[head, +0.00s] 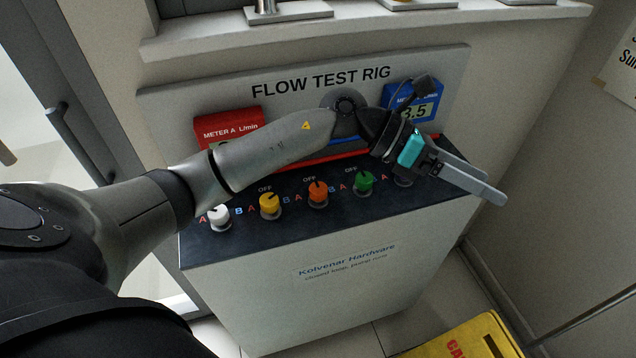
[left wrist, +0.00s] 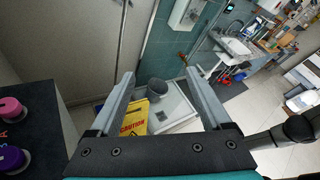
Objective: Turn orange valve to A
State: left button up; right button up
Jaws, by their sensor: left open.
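The orange valve (head: 317,194) is a round knob on the dark sloped top of the flow test rig. Its dark pointer mark appears to face up toward the OFF label, with A at its left and B at its right. My left gripper (head: 494,184) is open and empty, past the right end of the panel and well right of the orange valve. In the left wrist view, the open fingers (left wrist: 160,85) have nothing between them. The orange valve does not show there. My right gripper is not in view.
White (head: 219,216), yellow (head: 270,204) and green (head: 364,181) knobs flank the orange one. Pink (left wrist: 10,110) and purple (left wrist: 12,158) knobs show in the left wrist view. My left forearm crosses before red meter A (head: 230,122) and blue meter (head: 420,100). A yellow caution sign (head: 465,340) stands right.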

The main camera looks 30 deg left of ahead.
pick_arm(q)
jog(key=w+a+f+m+g+y, duration=0.1)
jog(key=a+f+m+y, duration=0.1)
jog(key=a+f+y, duration=0.3)
jog(key=w+a+m+g+y, duration=0.1)
jog(key=a+y, duration=0.1)
jog(key=a, duration=0.4)
jog(key=y, duration=0.7)
send_near(318, 187)
jog(key=shift+g, duration=0.3)
jog(key=f, duration=0.9)
jog(key=shift+w+d, duration=0.1)
jog(key=shift+w, duration=0.25)
jog(key=shift+c, duration=0.4)
grip_shut()
